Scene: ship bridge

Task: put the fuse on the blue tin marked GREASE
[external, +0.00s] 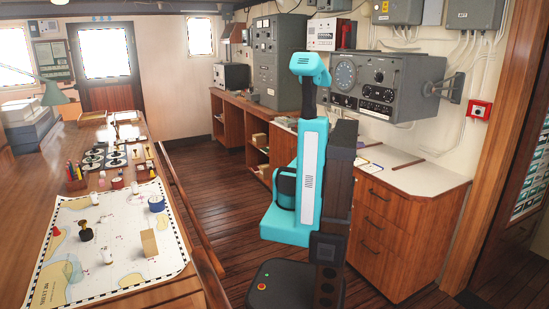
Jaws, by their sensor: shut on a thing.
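A small blue tin (156,204) with a pale top stands on the sea chart at the near left, towards the chart's right edge. Its marking is too small to read. I cannot make out the fuse for sure. The arm stands to the right of the chart table, well apart from the tin.
The chart (130,282) also bears a beige block (149,243) and a dark knobbed object (86,231). Pens and small jars stand behind it. A wooden rail (185,195) runs along the table's right side. A cabinet (405,215) stands at the right. Floor is clear between.

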